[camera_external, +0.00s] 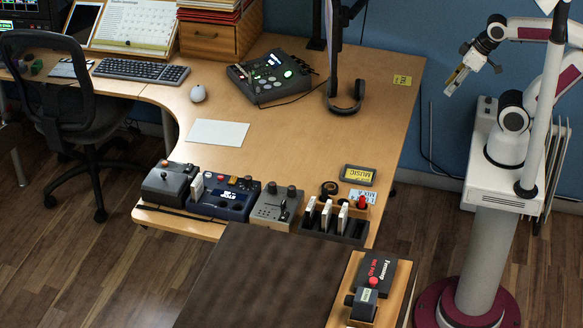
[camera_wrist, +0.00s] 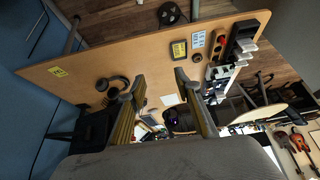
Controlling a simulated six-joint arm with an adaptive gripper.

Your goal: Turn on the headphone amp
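No device carries a readable headphone amp label, so I cannot tell which one it is. Black headphones (camera_external: 345,108) lie at the desk's right side, below a monitor's edge; they also show in the wrist view (camera_wrist: 121,80). Behind them to the left is a dark console (camera_external: 268,78) with lit green spots. Along the front edge stand a joystick box (camera_external: 168,184), a blue box (camera_external: 226,197), a grey lever box (camera_external: 276,207) and a black rack (camera_external: 333,221) with white-topped levers. My gripper (camera_external: 457,78) (camera_wrist: 158,80) is open and empty, right of the desk and apart from everything.
A yellow MUSIC sign (camera_external: 358,174), a blue-white card (camera_external: 362,195) and a red-topped knob (camera_external: 361,203) sit near the rack. A dark box with a red button (camera_external: 376,277) lies at the bottom right. A keyboard (camera_external: 141,71) and mouse (camera_external: 198,94) are left. The desk's middle right is clear.

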